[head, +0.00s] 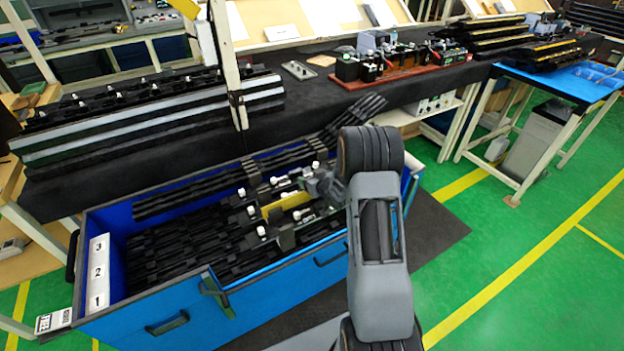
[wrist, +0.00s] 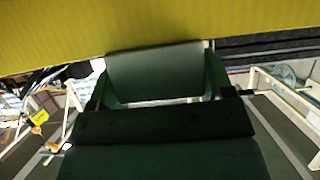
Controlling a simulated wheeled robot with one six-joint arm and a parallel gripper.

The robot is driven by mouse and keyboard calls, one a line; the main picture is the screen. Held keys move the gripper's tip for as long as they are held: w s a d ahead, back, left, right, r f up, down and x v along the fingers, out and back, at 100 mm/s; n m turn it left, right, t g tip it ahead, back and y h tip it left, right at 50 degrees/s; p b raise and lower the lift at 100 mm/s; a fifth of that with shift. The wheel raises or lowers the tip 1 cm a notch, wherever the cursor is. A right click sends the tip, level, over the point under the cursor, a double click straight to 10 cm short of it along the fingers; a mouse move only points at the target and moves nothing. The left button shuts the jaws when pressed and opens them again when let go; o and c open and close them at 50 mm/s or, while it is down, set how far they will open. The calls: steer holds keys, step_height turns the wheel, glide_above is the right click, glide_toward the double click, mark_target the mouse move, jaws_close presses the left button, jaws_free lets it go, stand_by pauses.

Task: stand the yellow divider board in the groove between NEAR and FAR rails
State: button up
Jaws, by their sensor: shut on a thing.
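The yellow divider board (head: 285,205) shows in the head view as a small flat yellow strip over the blue bin (head: 160,300). In the wrist view the yellow board (wrist: 150,25) fills the top, its lower edge slightly tilted. My gripper (head: 312,190) is at the board's right end in the head view. In the wrist view my dark gripper (wrist: 155,75) meets the board's lower edge and is shut on it. The NEAR and FAR rails and the groove between them cannot be made out clearly. I cannot tell whether the board touches anything below.
Black trim strips (head: 180,240) and several white-topped clips lie in and around the bin. A white label strip (head: 98,272) numbered 1 to 3 is at its left. A dark bench (head: 310,100) with parts stands behind. Green floor (head: 500,260) is free at right.

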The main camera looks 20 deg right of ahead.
steer(key=shift+f+b, duration=1)
steer(key=shift+f, duration=0.1)
steer(key=o, duration=0.9)
steer(key=shift+o, duration=0.2)
steer(key=shift+s, duration=0.1)
steer(key=v, duration=1.3)
steer(key=shift+s+r, duration=0.2)
steer(key=shift+s, duration=0.1)
